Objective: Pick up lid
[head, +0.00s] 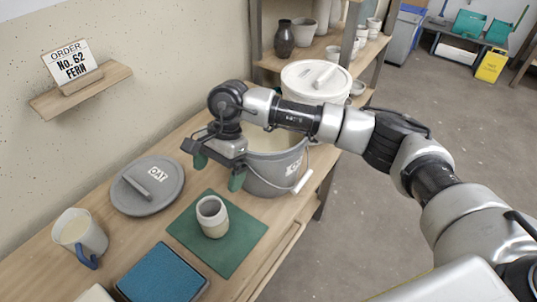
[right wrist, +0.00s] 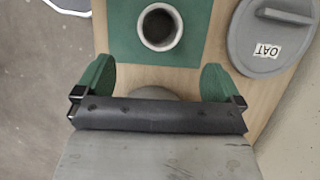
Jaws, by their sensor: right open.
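A round grey lid (head: 147,186) with a bar handle and an OAT label lies flat on the wooden bench, left of the green mat. It also shows at the upper right of the right wrist view (right wrist: 268,52). My right gripper (head: 218,171) is open and empty, pointing down between the lid and the grey bucket (head: 275,172). In the right wrist view its two green fingers (right wrist: 158,78) are spread wide with nothing between them. The bucket is uncovered, with cream glaze inside; my arm hides part of it. A white-lidded bucket (head: 312,82) stands behind it.
A small cup (head: 212,216) stands on the green mat (head: 240,235), in front of the gripper. A jug with a blue handle (head: 80,235) and a blue pad (head: 162,276) occupy the near bench. A wall shelf (head: 85,92) holds an order card (head: 70,66).

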